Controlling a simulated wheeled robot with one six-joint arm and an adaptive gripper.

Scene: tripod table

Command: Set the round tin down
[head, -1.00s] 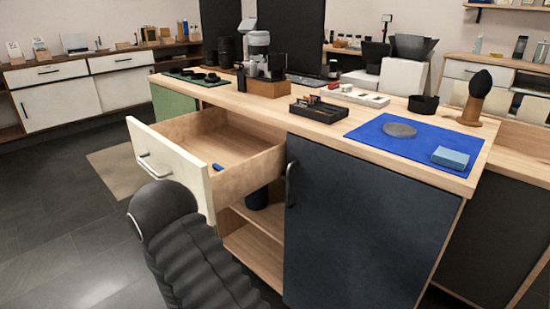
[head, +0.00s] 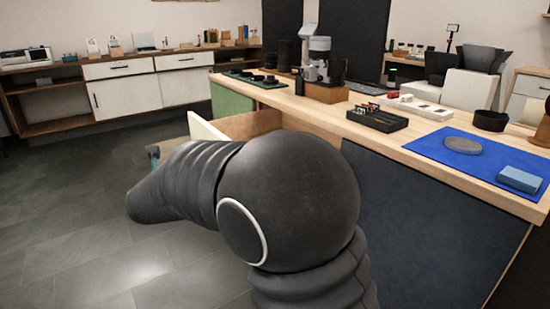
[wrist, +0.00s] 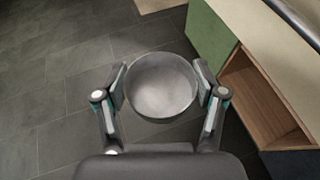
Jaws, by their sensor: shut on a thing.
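The round tin (wrist: 160,88) is a grey metal cylinder, seen from above in the wrist view. My gripper (wrist: 161,80) is shut on it, with one finger on each side of its wall. It is held over the dark tiled floor, beside the cabinet. In the head view my own arm hides the tin and most of the gripper; only a small teal part of the gripper (head: 154,153) shows left of the open drawer.
The drawer (head: 207,130) stands open, partly hidden by my arm. On the wooden counter are a blue mat (head: 438,155) with a grey disc (head: 463,145) and a blue block (head: 520,179), a black organiser (head: 377,118) and a coffee grinder (head: 320,60). Floor at left is clear.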

